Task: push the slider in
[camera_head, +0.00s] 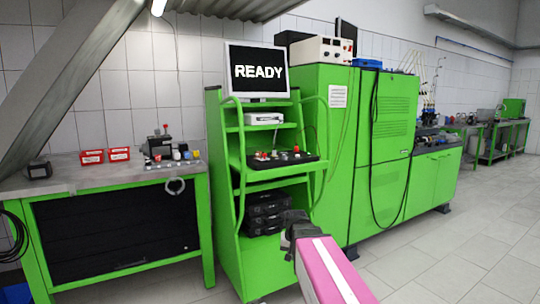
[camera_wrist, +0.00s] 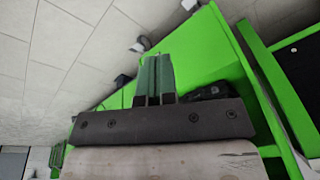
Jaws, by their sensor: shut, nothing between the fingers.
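A black control panel (camera_head: 281,160) with red knobs and small controls lies on the middle shelf of the green rack (camera_head: 228,200). I cannot make out which part of it, if any, is the slider. My gripper (camera_wrist: 155,62) shows in the wrist view with its two dark green fingers shut together and nothing between them. Green sheet surfaces lie beyond the fingers, and a black object (camera_wrist: 208,92) shows just right of them. In the head view my arm reaches toward the rack's lower front, and the fingers are not clear there.
A monitor (camera_head: 257,72) reading READY stands on top of the rack. Black cases (camera_head: 268,210) fill its lower shelf. A tall green cabinet (camera_head: 345,150) stands right of it, a workbench (camera_head: 110,178) left. The tiled floor (camera_head: 465,250) at right is clear.

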